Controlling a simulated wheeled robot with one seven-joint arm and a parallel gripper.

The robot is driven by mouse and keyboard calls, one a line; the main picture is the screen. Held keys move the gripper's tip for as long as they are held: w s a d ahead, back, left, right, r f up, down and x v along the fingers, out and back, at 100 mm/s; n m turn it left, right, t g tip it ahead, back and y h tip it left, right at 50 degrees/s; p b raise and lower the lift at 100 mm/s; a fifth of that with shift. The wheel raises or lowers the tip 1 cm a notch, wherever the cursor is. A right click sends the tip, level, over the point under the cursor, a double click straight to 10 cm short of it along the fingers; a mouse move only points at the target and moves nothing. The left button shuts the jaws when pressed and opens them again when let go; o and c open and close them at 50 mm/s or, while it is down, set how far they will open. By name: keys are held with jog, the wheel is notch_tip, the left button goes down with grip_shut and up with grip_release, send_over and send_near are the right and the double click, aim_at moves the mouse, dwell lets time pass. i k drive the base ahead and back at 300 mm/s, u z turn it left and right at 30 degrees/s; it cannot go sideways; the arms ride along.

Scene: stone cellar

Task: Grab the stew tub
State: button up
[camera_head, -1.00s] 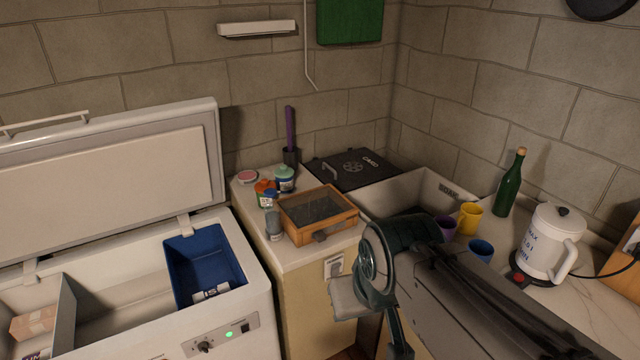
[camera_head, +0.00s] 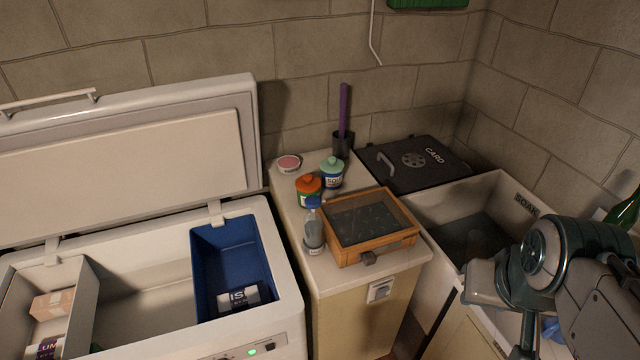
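I cannot read the word stew on any label, so I cannot tell which thing is the stew tub. In the open chest freezer (camera_head: 283,270), a dark labelled pack (camera_head: 243,297) lies in the blue bin (camera_head: 208,262); its print is partly hidden. Another labelled pack (camera_head: 50,347) shows at the lower left, cut by the picture edge. On the counter stand an orange-lidded tub (camera_head: 307,187) and a teal-lidded tub (camera_head: 331,172). My gripper (camera_head: 505,310) is at the right, in front of the sink and far from the freezer. Its fingers are not clear enough to judge.
A glass-topped wooden box (camera_head: 375,252) sits at the counter's front, with a small bottle (camera_head: 313,232) beside it. The freezer lid (camera_head: 120,165) stands open against the wall. A sink (camera_head: 425,205) and green bottle (camera_head: 624,212) are at the right. A cardboard box (camera_head: 53,304) lies in the freezer.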

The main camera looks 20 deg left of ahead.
aim_at(301, 196)
jog(key=u, duration=0.45)
jog(key=i, duration=0.95)
jog(key=u, duration=0.75)
